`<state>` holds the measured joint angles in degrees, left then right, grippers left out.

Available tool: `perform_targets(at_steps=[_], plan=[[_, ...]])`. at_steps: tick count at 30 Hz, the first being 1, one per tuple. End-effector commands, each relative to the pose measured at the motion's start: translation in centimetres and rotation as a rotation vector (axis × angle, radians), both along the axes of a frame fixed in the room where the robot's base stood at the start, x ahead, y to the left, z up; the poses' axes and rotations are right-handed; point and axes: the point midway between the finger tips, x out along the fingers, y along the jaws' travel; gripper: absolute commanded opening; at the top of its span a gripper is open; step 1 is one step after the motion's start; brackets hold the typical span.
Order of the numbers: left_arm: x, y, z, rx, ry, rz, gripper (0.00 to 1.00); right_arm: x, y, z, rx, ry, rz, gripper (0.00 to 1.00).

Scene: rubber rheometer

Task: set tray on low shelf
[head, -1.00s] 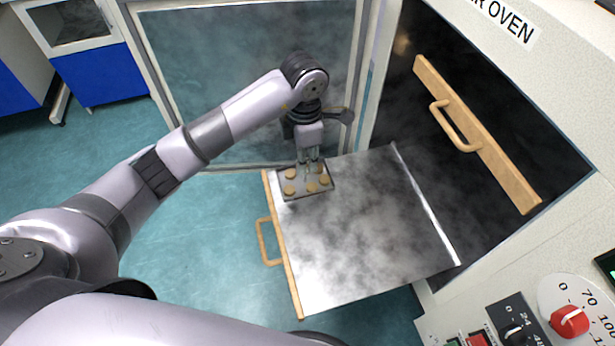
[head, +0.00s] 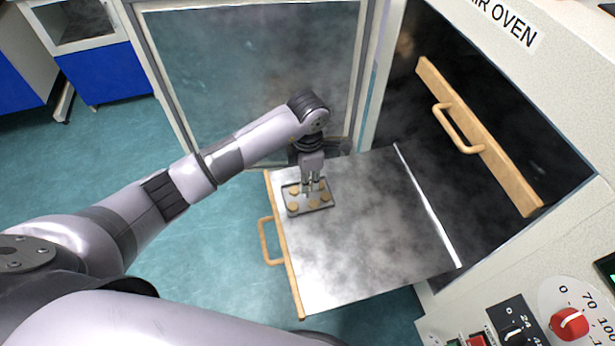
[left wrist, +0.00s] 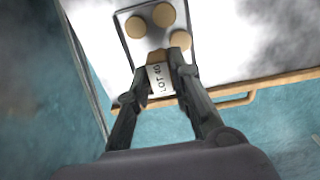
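A small grey tray (head: 303,203) bears several round tan discs (head: 325,197). It is at the back left corner of the pulled-out low shelf (head: 365,240), a shiny metal plate with a wooden front and handle. I cannot tell whether the tray touches the shelf. My left gripper (head: 312,190) points down over the tray. In the left wrist view its fingers (left wrist: 160,68) are shut on the tray's near end, around a "LOT" label (left wrist: 160,78); the tray (left wrist: 146,46) extends beyond them. My right gripper is not in view.
The oven's dark interior (head: 420,110) is open at the right, with an upper wooden-fronted shelf (head: 480,135) above the low one. A glass door (head: 250,80) stands open behind my arm. The low shelf's middle and right are clear. Control knobs (head: 568,322) are at lower right.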

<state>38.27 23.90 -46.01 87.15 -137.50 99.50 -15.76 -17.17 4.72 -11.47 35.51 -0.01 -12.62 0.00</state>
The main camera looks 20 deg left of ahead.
Motion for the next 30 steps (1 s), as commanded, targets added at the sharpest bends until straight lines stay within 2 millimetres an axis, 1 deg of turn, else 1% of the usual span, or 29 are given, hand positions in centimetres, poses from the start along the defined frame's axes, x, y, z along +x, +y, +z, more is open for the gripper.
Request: perform_targets(at_steps=[1,8,16,19,20,23,30], plan=[[0.0,0.0,0.0,0.001,0.001,0.000,0.24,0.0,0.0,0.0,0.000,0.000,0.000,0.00],[0.0,0.0,0.0,0.001,0.001,0.000,0.39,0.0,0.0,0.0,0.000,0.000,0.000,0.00],[0.0,0.0,0.0,0.001,0.001,0.000,0.40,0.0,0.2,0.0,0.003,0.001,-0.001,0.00],[0.0,0.0,0.4,0.000,0.000,0.000,0.40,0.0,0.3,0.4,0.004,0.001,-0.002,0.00],[0.0,0.0,0.6,0.001,-0.001,0.000,0.40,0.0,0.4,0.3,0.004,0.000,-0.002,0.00],[0.1,0.0,2.0,0.001,-0.004,-0.002,0.40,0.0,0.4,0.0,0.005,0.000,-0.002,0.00],[0.2,0.0,7.2,0.000,-0.006,-0.001,0.40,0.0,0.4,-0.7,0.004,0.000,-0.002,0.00]])
